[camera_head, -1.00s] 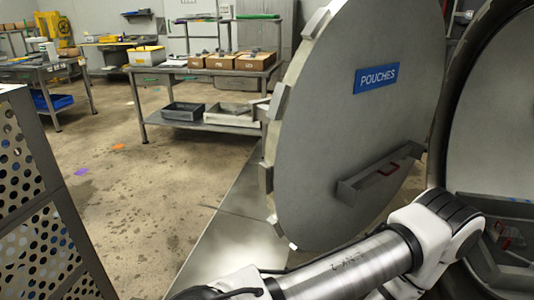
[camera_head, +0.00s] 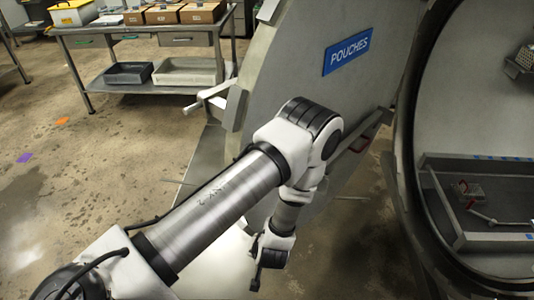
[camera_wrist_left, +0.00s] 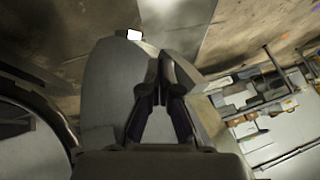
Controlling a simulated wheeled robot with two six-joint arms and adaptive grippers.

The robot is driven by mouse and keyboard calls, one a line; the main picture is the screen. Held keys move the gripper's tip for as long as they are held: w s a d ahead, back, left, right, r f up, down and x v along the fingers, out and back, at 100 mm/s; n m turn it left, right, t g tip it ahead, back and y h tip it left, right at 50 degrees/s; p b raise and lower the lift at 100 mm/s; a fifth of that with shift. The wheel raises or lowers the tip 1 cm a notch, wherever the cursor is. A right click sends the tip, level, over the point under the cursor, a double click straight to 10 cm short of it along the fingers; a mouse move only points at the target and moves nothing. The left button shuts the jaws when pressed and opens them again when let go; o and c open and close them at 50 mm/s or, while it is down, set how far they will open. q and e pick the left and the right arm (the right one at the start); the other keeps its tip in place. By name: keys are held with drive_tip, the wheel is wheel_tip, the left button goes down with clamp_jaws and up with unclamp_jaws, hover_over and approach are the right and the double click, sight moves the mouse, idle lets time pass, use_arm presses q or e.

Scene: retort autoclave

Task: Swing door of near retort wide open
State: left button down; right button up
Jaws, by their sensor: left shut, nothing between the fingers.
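The retort door (camera_head: 375,85), a big grey disc with a blue POUCHES sign (camera_head: 348,52), stands swung out from the round opening of the near retort (camera_head: 405,185) at right. A bar bracket (camera_head: 358,147) on its face is partly hidden by my left arm. That arm crosses in front of the door, its wrist hanging low before the door's lower part. In the left wrist view my left gripper (camera_wrist_left: 163,82) is shut and empty, with a grey surface, apparently the door, beyond it. I cannot tell whether it touches. My right gripper is not in view.
A light lever (camera_head: 205,97) sticks out at the door's left edge. Behind it stands a metal table (camera_head: 90,75) with boxes and trays. The retort holds a rack (camera_head: 450,215) with small items. Open concrete floor (camera_head: 70,190) lies left of the door.

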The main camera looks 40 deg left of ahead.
use_arm(q)
drive_tip(key=w+d+r+n+y+p, duration=0.1)
drive_tip(key=w+r+n+p, duration=0.3)
drive_tip(key=r, duration=0.3)
drive_tip(key=w+d+r+n+y+p, duration=0.1)
drive_tip(key=w+r+y+p, duration=0.1)
drive_tip(key=w+r+p, duration=0.35)
drive_tip(key=w+d+r+n+y+p, duration=0.1)
drive_tip(key=w+r+n+p, duration=0.15)
drive_tip(key=r+p, duration=0.4)
drive_tip(key=d+r+n+g+p, duration=0.2)
drive_tip(key=d+r+n+p, duration=0.1)
drive_tip(key=d+r+n, duration=0.3)
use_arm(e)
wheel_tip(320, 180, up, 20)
use_arm(q)
drive_tip(key=w+a+f+b, duration=0.1)
drive_tip(key=a+f+b, duration=0.2)
drive_tip(key=a+b, duration=0.1)
drive_tip(key=w+a+f+m+b, duration=0.1)
drive_tip(key=a+f+b, duration=0.2)
drive_tip(key=a, duration=0.4)
drive_tip(key=shift+a+f+b, duration=0.15)
drive_tip(key=shift+f+b, duration=0.1)
drive_tip(key=shift+b, duration=0.2)
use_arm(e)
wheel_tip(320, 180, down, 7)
